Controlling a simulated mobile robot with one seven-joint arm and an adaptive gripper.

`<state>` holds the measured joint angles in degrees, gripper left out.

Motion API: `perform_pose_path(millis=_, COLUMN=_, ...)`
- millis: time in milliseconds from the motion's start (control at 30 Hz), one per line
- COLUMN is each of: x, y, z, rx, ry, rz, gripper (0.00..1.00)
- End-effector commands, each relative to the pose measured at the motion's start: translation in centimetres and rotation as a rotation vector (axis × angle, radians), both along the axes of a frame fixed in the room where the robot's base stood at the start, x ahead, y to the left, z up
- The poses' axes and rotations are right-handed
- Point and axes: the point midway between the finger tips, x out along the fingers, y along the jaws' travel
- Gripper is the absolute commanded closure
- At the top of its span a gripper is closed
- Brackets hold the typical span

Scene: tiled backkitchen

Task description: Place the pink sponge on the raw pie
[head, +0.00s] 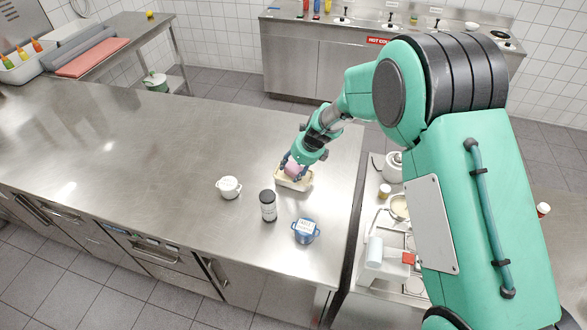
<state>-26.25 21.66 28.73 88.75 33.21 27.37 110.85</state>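My gripper (292,168) points down over the right part of the steel counter. Its fingers stand on both sides of the pink sponge (293,167) and appear closed on it. Directly below is a pale cream rectangular dish (307,184), which looks like the raw pie. The sponge is over this dish; whether it touches it I cannot tell from this view. The fingers hide part of the sponge and of the dish's inside.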

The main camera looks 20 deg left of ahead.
Motion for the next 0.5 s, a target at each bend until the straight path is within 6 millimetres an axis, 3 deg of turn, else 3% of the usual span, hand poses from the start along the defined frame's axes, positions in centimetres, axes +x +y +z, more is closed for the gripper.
perform_pose_path(millis=100, x=0.01, y=0.0, z=0.02, rx=0.0, ry=0.0, rz=0.0, gripper=0.32)
perform_pose_path(millis=500, x=0.02, y=0.0, z=0.35, rx=-0.001, ry=-0.001, rz=0.001, gripper=0.32)
